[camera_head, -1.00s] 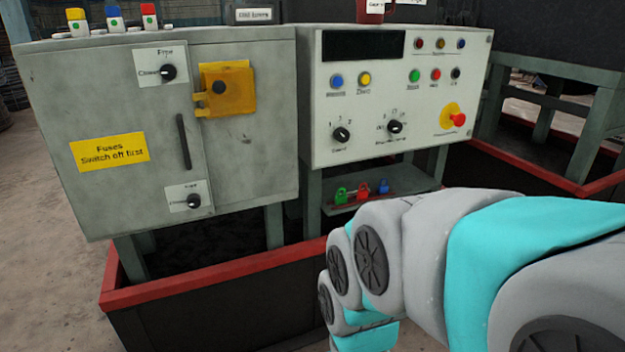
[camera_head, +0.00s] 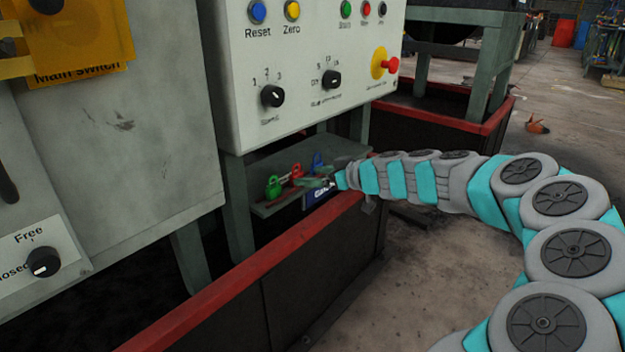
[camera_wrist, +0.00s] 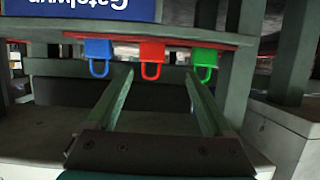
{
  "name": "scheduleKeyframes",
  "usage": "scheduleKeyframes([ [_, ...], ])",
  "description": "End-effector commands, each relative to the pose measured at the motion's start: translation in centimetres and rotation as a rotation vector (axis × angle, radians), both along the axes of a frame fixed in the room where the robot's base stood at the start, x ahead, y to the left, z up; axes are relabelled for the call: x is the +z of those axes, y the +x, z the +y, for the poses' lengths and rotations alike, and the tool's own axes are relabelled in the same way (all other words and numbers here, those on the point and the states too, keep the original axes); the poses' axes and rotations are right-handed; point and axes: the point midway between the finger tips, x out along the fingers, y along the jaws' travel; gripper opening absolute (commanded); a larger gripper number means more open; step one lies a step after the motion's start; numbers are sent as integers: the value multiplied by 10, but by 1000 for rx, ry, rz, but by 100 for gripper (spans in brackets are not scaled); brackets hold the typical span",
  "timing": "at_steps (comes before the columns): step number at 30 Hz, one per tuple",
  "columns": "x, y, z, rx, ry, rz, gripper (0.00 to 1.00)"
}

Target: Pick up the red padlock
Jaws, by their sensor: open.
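The red padlock (camera_head: 296,172) stands on the small shelf under the control panel, between a green padlock (camera_head: 273,187) and a blue padlock (camera_head: 318,160). In the wrist view, which looks upside down, the red padlock (camera_wrist: 152,60) shows with its shackle pointing down, between the blue padlock (camera_wrist: 98,55) and the green padlock (camera_wrist: 204,62). My gripper (camera_head: 308,182) is at the shelf's front edge, in front of the padlocks. In the wrist view my gripper (camera_wrist: 158,78) is open and empty, its two fingers either side of the red padlock's shackle. I see no contact with it.
The shelf (camera_head: 262,210) has a blue label (camera_head: 318,194) on its front. The control panel (camera_head: 300,60) is above it, with a grey cabinet (camera_head: 150,150) to the left. A red-rimmed low wall (camera_head: 240,275) runs in front. Open floor lies at right.

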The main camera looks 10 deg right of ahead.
Motion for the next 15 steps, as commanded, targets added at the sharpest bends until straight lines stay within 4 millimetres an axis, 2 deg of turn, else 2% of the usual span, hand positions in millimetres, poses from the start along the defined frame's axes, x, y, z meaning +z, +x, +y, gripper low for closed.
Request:
scheduleKeyframes([
  [4,-9,10,-6,-16,-3,-10,85],
  [15,-23,39,17,-15,-7,-10,85],
])
